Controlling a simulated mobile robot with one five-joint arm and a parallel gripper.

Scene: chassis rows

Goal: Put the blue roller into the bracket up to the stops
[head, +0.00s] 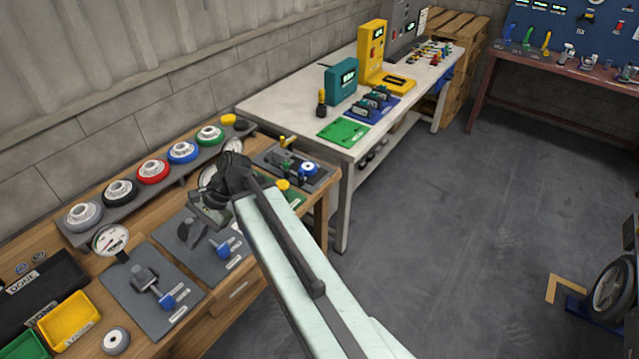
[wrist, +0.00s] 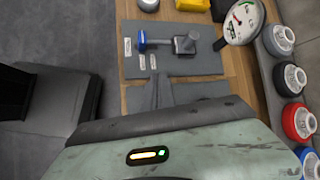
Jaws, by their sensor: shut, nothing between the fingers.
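A blue-rimmed, white-centred wheel (head: 183,152) sits in the row on the grey rack at the back of the wooden bench. It also shows at the right edge of the wrist view (wrist: 309,161). I cannot tell which is the blue roller. No bracket can be told for certain among the grey fixtures; the nearest plate (head: 150,290) carries a grey block and a blue-ended rod. My gripper (head: 208,212) is shut and empty above the middle plate, apart from the wheels.
Grey, black, red and green wheels share the rack (head: 135,182). A dial gauge (head: 110,239), yellow bin (head: 70,319) and loose grey wheel (head: 115,340) are at the near end. A white table (head: 290,103) stands beyond. Floor to the right is largely clear.

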